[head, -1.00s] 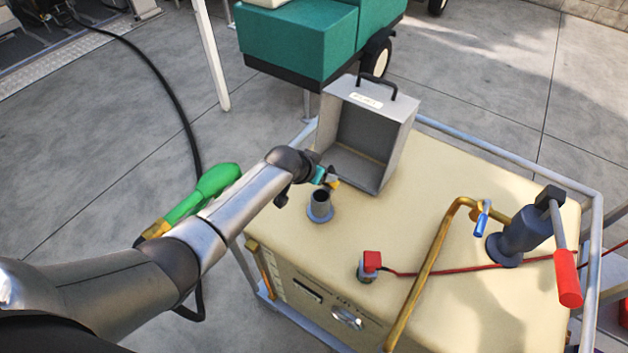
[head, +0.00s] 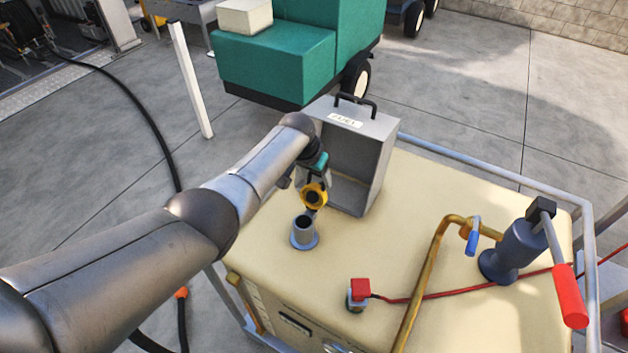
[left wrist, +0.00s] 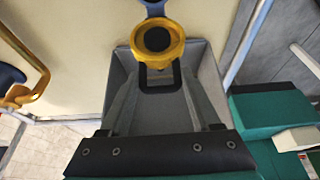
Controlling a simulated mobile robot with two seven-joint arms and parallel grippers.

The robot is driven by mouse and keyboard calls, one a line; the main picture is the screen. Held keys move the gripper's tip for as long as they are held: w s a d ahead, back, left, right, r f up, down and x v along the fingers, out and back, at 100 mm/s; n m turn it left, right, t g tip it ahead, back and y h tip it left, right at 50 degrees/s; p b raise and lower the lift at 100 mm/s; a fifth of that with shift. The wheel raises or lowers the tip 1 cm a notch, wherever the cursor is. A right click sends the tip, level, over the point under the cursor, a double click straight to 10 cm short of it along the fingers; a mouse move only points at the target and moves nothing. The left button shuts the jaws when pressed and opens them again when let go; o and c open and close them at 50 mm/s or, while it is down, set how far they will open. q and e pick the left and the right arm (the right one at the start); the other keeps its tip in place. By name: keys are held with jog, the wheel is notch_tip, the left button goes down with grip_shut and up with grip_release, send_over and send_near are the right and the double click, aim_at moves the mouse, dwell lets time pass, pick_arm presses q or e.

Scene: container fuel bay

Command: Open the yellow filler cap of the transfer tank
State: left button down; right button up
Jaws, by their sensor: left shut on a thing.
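The transfer tank (head: 400,200) is a cream box in a grey tube frame. Its blue-grey filler neck (head: 304,236) stands on top with its dark mouth uncovered. The yellow filler cap (head: 314,195) is tilted up behind the neck, its dark inner face showing. It also shows in the left wrist view (left wrist: 158,50), with part of the neck (left wrist: 155,8) beyond it. My left gripper (head: 317,178) is shut on the cap from behind; its fingers also show in the left wrist view (left wrist: 157,88). My right gripper is not in view.
An open grey fuel box (head: 385,150) stands close behind the cap and gripper. A red clamp (head: 361,288) with a cable, a brass pipe (head: 425,275) and a hand pump (head: 515,250) occupy the tank's front and right. A teal cart (head: 275,65) is behind.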

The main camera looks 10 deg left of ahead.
pick_arm(q)
jog(key=shift+w+d+r, duration=0.25)
jog(key=shift+w+d, duration=0.3)
jog(key=c, duration=0.5)
grip_release()
jog(key=shift+w, duration=0.1)
jog(key=shift+c, duration=0.2)
jog(key=shift+o, duration=1)
jog(key=shift+f, duration=0.2)
jog(key=shift+a, duration=0.2)
